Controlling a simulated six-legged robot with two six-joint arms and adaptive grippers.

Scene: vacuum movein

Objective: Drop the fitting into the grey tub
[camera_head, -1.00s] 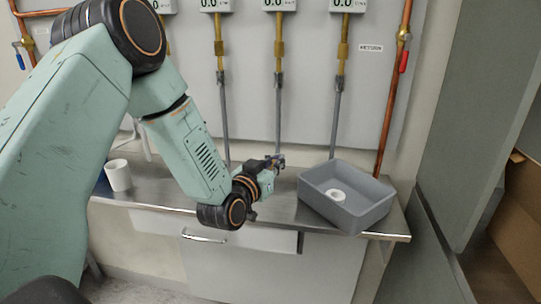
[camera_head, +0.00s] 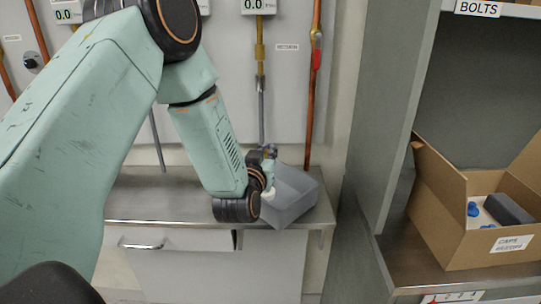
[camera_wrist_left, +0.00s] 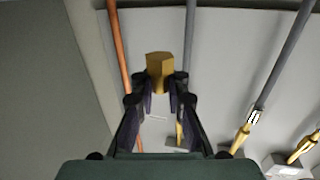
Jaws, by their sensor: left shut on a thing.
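The fitting (camera_wrist_left: 158,66) is a brass-coloured, hex-sided piece in the left wrist view. My left gripper (camera_wrist_left: 160,80) is shut on it, with a fingertip on each side. The grey tub (camera_head: 297,208) is an open rectangular box at the right end of the steel counter in the head view. My left gripper (camera_head: 270,152) appears there at the tub's back left side, and my wrist hides the tub's left part. The fitting is too small to make out in the head view. My right gripper is out of view.
The steel counter (camera_head: 150,195) is clear left of the tub. Pipes and gauges (camera_head: 259,6) line the wall behind. A tall grey cabinet side (camera_head: 375,120) stands right of the counter. A cardboard box (camera_head: 470,245) with blue pieces sits on the shelf beyond it.

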